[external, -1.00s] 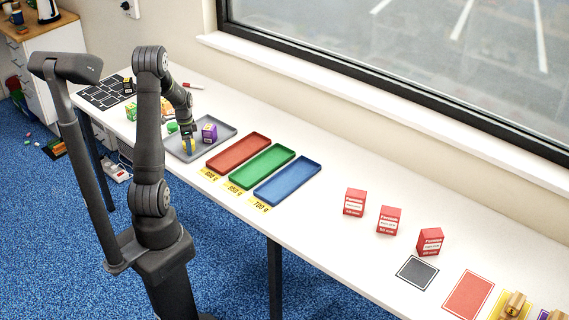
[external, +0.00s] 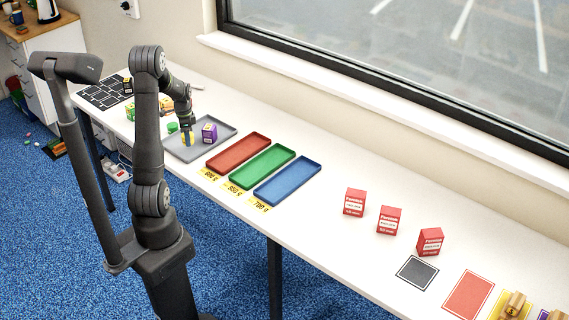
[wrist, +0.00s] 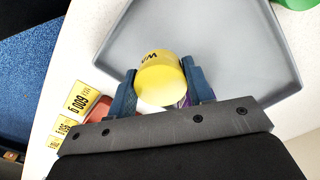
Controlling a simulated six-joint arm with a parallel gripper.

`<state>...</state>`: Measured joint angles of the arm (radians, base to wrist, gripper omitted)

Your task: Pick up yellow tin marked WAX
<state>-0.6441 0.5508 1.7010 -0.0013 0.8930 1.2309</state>
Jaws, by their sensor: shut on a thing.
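The yellow tin (wrist: 160,82) is between the two fingers of my gripper (wrist: 160,88) in the wrist view. Dark lettering, partly visible and upside down, shows on its side. The fingers are shut on it, one on each side. In the external view the yellow tin (external: 186,139) is small, at the end of my arm, over the grey tray (external: 220,130). I cannot tell whether it touches the tray floor. My gripper (external: 187,133) is partly hidden there by its small size.
A purple box (external: 209,132) and a green item (external: 172,127) are close by in the tray area. Red (external: 238,152), green (external: 262,165) and blue (external: 287,180) trays lie to the right. Red cartons (external: 390,219) stand farther right. The tabletop between is clear.

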